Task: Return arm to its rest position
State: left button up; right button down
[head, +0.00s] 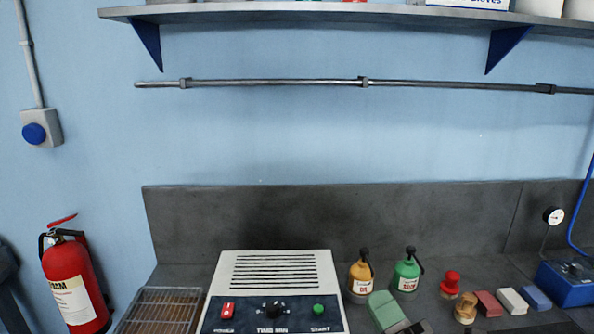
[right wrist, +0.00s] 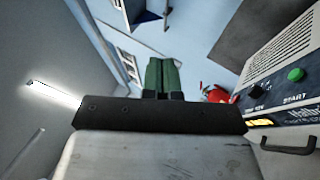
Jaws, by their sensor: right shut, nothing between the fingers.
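My right gripper (head: 384,308) shows at the bottom of the head view, just right of the white box-shaped device (head: 275,270). Its green fingers are pressed together with nothing between them. In the right wrist view the green fingers (right wrist: 161,75) also lie side by side, shut and empty. They appear in front of the pale blue wall and touch nothing that I can see. The rest of the right arm is below the head view's edge. My left gripper is in neither view.
An orange bottle (head: 361,277) and a green bottle (head: 406,273) stand behind the gripper. A red-knobbed piece (head: 451,285), several coloured blocks (head: 512,301) and a blue box (head: 568,283) are to the right. A wire rack (head: 160,308) and fire extinguisher (head: 74,285) are left.

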jog(key=s+d+f+m+g+h, duration=0.3)
jog(key=d+f+m+g+h, duration=0.45)
jog(key=f+m+h, duration=0.85)
jog(key=s+d+f+m+g+y, duration=0.1)
jog(key=s+f+m+g+y, duration=0.25)
jog(key=s+f+g, duration=0.35)
jog(key=s+f+m+g+y, duration=0.25)
jog(key=s+f+m, duration=0.2)
jog(key=s, duration=0.55)
notch_tip(320, 180, down, 26)
jog(key=g+b, duration=0.1)
jog(key=g, duration=0.1)
jog(key=s+d+f+n+g+b, duration=0.1)
jog(key=s+d+f, duration=0.2)
jog(key=s+f, duration=1.4)
notch_tip(320, 180, down, 2)
jog(key=shift+s+f+h, duration=0.15)
jog(key=shift+s+h, duration=0.1)
jog(key=shift+h, duration=0.15)
dwell(1.2)
